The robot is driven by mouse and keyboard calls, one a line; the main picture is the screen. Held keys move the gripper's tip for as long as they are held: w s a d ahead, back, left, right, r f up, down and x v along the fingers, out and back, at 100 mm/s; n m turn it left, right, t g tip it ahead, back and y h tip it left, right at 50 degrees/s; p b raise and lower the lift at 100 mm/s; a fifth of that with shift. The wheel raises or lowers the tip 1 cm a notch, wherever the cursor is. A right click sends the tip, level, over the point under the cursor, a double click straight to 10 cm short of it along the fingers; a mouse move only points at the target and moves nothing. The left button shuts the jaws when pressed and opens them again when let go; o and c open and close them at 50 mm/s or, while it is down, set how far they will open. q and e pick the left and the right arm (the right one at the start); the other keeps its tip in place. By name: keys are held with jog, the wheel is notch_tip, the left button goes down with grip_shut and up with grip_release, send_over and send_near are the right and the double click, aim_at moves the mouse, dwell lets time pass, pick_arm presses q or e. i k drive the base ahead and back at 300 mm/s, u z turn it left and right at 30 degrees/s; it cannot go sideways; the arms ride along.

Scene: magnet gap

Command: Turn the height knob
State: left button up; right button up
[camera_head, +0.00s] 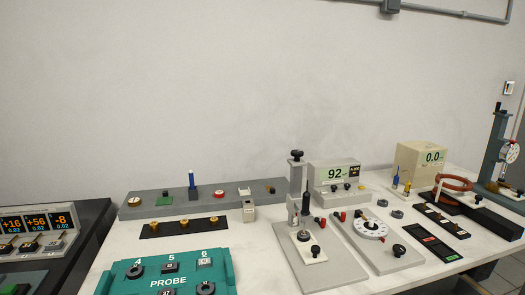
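No label reads "height", so I cannot tell for sure which knob is the height knob. A black knob (297,154) tops a grey post (296,177) near the middle of the bench. Another black knob (315,251) sits on a small white plate on the light grey base plate (337,268) in front of that post. A third black knob (399,250) is on the panel with a white round dial (370,228). Neither of my grippers is in view, and nothing touches these knobs.
A teal PROBE tray (220,274) stands front left. A long grey rack (155,210) lies along the back. A dial gauge stand (495,145) is at far right. Bare white bench shows front middle.

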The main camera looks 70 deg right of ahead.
aim_at(297, 154)
jog(key=i, duration=0.35)
jog(key=z, duration=1)
